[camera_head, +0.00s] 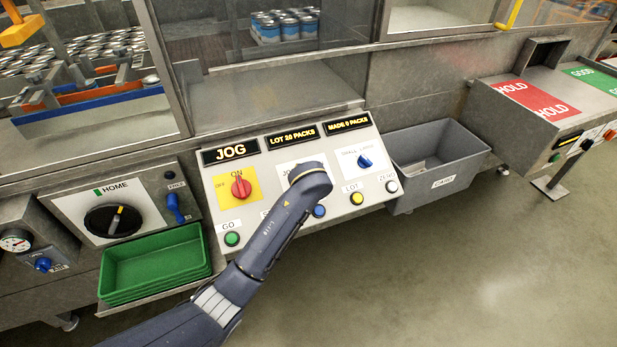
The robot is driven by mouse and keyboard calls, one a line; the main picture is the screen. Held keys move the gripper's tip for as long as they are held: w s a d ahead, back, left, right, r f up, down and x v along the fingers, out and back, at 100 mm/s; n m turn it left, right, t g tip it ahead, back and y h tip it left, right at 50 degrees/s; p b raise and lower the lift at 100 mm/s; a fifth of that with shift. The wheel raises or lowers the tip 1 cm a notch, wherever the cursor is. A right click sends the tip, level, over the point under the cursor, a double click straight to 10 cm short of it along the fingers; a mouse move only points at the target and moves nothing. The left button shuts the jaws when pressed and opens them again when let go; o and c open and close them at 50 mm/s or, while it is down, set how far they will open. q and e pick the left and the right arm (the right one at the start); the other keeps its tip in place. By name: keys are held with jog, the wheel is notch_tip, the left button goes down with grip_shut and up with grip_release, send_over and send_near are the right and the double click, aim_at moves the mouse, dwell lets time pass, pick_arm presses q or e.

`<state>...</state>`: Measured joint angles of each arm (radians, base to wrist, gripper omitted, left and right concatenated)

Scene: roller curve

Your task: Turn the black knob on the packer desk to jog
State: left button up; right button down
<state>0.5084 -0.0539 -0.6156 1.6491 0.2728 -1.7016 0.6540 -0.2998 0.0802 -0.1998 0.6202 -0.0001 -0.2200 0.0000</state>
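The packer desk (218,205) is the sloped pale panel in the middle. Its left display (231,152) reads JOG. A white plate (286,170) with a partly covered label starting "JO" sits at its centre; my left arm covers most of it. No black knob shows on this desk; anything on the covered part is hidden. My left arm comes in from the lower left and its wrist ends over that plate. My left gripper is hidden behind the wrist, so its fingers and any contact do not show. My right gripper is out of view.
The desk also has a red knob (240,186) on yellow, a blue knob (365,161) and several buttons. A large black HOME dial (104,222) is on the separate left panel. Green trays (155,262) and a grey bin (436,165) flank the desk. The floor at right is clear.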

pick_arm(q)
jog(key=shift+d+r, duration=0.1)
jog(key=shift+r, duration=0.05)
jog(key=o, duration=1.3)
jog(key=v, duration=0.7)
jog(key=shift+s, duration=0.15)
